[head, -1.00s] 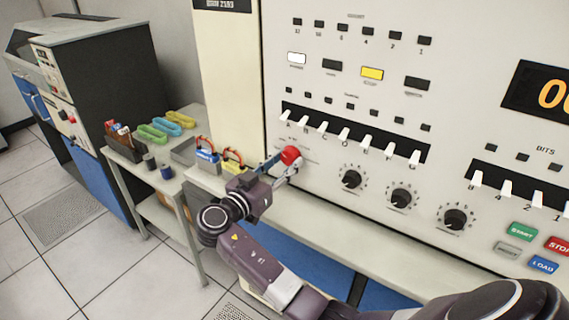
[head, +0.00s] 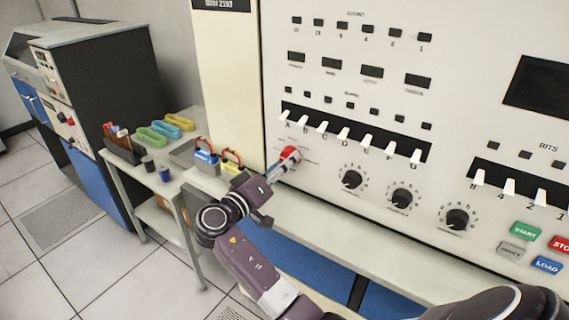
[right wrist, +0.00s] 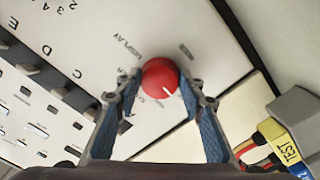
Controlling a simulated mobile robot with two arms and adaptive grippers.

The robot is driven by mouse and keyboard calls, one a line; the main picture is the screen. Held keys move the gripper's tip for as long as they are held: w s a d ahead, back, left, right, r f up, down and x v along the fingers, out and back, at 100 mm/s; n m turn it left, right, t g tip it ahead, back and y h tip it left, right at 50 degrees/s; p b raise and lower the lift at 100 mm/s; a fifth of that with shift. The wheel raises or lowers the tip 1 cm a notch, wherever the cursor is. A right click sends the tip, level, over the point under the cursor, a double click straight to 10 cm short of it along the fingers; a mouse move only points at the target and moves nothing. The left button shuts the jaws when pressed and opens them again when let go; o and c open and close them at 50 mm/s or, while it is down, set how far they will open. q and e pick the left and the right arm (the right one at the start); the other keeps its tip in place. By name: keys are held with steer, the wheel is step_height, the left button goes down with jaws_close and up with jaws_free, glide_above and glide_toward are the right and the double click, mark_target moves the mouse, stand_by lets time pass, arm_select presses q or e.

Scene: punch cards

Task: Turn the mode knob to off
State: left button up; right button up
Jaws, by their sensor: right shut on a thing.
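The red mode knob (head: 290,154) sits at the lower left of the cream console panel (head: 455,115). My right gripper (head: 284,161) is shut on the knob, reaching it from below left. In the right wrist view the red knob (right wrist: 161,78) shows between the two blue-padded fingers of my right gripper (right wrist: 163,90). Its white pointer line slants to the lower right there. A label reading DISPLAY shows beside it; another label is too blurred to read. The panel lamps and the number display (head: 541,83) are dark. My left gripper is not in view.
Coloured buttons (head: 524,232) are at the lower right. A side table (head: 128,160) with cups and trays stands left. Cable boxes (head: 206,162) sit close left of my gripper.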

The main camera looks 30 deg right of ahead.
steer(key=shift+r+n, duration=0.1)
steer(key=shift+n, duration=0.3)
steer(key=o, duration=1.2)
steer(key=shift+c, duration=0.2)
steer(key=v, duration=0.7)
steer(key=shift+a, duration=0.25)
steer(key=shift+s, duration=0.1)
